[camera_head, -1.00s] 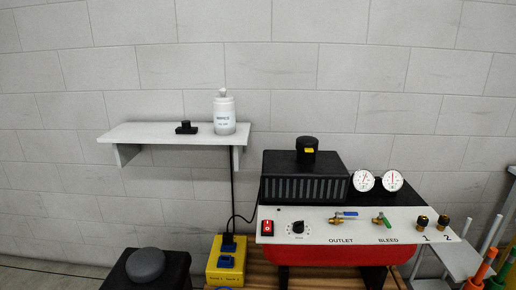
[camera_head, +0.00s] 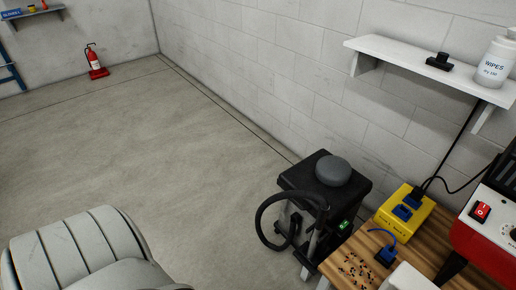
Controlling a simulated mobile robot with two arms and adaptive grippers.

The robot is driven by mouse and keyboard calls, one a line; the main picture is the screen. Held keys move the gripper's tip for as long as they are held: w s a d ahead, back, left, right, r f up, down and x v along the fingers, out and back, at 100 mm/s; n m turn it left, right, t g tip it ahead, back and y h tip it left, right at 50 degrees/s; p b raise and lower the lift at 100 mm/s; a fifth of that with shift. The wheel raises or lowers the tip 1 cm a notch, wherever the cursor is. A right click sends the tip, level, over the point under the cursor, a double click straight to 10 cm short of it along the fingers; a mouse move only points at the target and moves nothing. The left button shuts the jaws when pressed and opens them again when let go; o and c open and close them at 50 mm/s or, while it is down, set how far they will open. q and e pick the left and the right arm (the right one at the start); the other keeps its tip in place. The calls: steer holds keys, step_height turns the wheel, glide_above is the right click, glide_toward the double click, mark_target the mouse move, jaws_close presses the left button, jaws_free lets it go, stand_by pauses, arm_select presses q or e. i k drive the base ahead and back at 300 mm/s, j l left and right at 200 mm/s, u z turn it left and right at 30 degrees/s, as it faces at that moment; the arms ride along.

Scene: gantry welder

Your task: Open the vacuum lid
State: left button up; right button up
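The vacuum (camera_head: 318,200) is a dark box-shaped unit at the lower middle, on the floor beside the wooden bench. Its black top (camera_head: 300,180) appears closed, and a grey round dome (camera_head: 333,171) sits on it. A black hose (camera_head: 262,215) loops out on its left side. A small green light (camera_head: 344,225) shows on its right side. Neither of my grippers shows. A grey ribbed shape, apparently part of my own arm, fills the lower left corner.
A wooden bench (camera_head: 350,248) holds a yellow outlet box (camera_head: 405,212) with blue plugs. A red machine (camera_head: 478,250) is cut off at right. A shelf (camera_head: 420,72) with a wipes bottle (camera_head: 494,62) juts from the wall. A fire extinguisher (camera_head: 95,62) stands far left. The floor between is open.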

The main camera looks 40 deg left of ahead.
mark_target(327, 174)
steer(key=u, duration=0.9)
